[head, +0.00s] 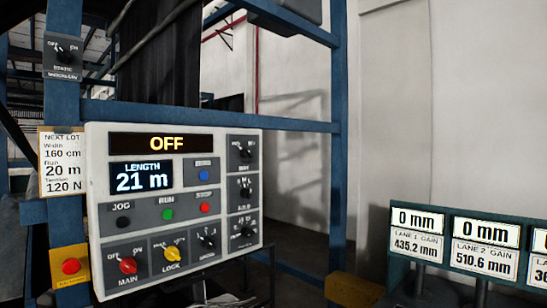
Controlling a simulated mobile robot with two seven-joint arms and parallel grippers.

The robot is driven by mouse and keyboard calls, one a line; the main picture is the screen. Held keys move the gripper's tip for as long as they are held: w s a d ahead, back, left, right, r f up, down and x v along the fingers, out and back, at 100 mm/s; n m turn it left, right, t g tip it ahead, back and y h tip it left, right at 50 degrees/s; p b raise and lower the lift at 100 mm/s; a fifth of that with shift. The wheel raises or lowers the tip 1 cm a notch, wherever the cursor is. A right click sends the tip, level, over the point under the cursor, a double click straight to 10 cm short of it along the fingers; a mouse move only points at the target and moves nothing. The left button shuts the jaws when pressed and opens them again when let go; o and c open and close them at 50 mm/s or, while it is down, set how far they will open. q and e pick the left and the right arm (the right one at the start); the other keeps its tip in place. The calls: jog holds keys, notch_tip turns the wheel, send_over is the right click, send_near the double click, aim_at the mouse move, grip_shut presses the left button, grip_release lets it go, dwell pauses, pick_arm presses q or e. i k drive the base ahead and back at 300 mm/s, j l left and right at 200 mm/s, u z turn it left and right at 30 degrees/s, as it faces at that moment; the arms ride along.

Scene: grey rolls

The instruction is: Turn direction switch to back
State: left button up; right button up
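A white control panel (256,250) hangs on a blue frame, at left of centre in the head view. Its right column holds three black rotary knobs. The top knob (241,151) has a small label that seems to read WAY; its pointer seems to lean up and left, but its position labels are too small to read. No label clearly reading direction shows. The middle knob (243,186) and bottom knob (242,231) are also black. Neither of my grippers can be made out in this view.
The panel display (166,144) reads OFF. Below are JOG, RUN and STOP buttons, then a red MAIN knob (128,265), a yellow LOCK knob (171,254) and a black knob (208,241). A red button (71,266) sits left. Lane readouts (485,244) stand right.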

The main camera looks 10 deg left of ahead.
aim_at(245, 153)
jog(key=i+j+z, duration=0.2)
jog(key=i, duration=0.35)
jog(key=i+j+z, duration=0.15)
jog(key=i, duration=0.35)
jog(key=i+j+z, duration=0.2)
jog(key=i, duration=0.3)
jog(key=j, duration=0.1)
